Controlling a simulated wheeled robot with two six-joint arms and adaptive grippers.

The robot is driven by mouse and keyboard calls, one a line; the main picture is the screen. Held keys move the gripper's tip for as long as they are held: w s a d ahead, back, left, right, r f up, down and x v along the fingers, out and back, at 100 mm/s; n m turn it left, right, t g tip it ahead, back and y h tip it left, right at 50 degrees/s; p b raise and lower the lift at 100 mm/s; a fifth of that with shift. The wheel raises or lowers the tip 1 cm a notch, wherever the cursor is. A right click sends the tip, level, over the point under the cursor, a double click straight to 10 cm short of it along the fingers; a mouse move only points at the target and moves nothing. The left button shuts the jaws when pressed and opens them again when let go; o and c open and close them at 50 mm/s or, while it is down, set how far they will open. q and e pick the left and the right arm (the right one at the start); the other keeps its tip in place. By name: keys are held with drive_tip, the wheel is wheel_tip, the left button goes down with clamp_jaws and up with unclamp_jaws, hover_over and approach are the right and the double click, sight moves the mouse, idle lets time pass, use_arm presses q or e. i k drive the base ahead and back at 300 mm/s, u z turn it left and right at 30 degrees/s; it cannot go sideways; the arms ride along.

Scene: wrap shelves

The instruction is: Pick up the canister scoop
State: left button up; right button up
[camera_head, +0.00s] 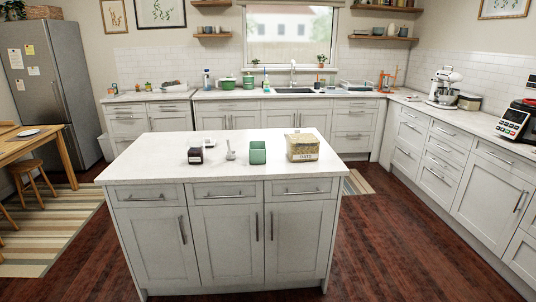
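A small pale grey scoop (231,152) is on the white top of the kitchen island (160,158), near its middle. Its handle seems to point up, though it is too small to be sure. It stands between a dark jar on its left and a green container on its right, apart from both. Neither of my grippers shows in the head view.
The island's left part is bare. Dark wooden floor (400,240) lies clear to the right.

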sight(230, 155)
drive_tip(key=i, duration=2.2)
drive_tip(key=z, duration=1.65)
drive_tip(key=i, duration=0.7)
drive_tip(key=u, duration=0.95)
